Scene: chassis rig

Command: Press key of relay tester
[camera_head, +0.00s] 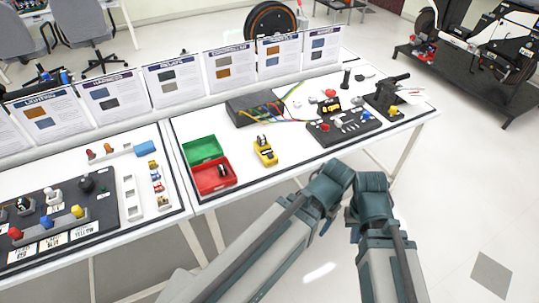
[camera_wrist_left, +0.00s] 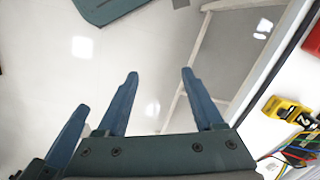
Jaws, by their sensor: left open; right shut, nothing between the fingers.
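A yellow hand-held device (camera_head: 264,152), likely the relay tester, lies on the white bench right of a red bin. A small dark-and-light part sits at its far end. It also shows at the right edge of the left wrist view (camera_wrist_left: 283,108); its key is too small to tell. My left gripper (camera_wrist_left: 160,74) is open and empty over the floor, outside the bench edge. My right gripper (camera_head: 326,226), partly hidden between the arms, is shut and empty, low in front of the bench.
The red bin (camera_head: 198,187) holds a small part; an open green bin (camera_head: 203,148) adjoins it.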

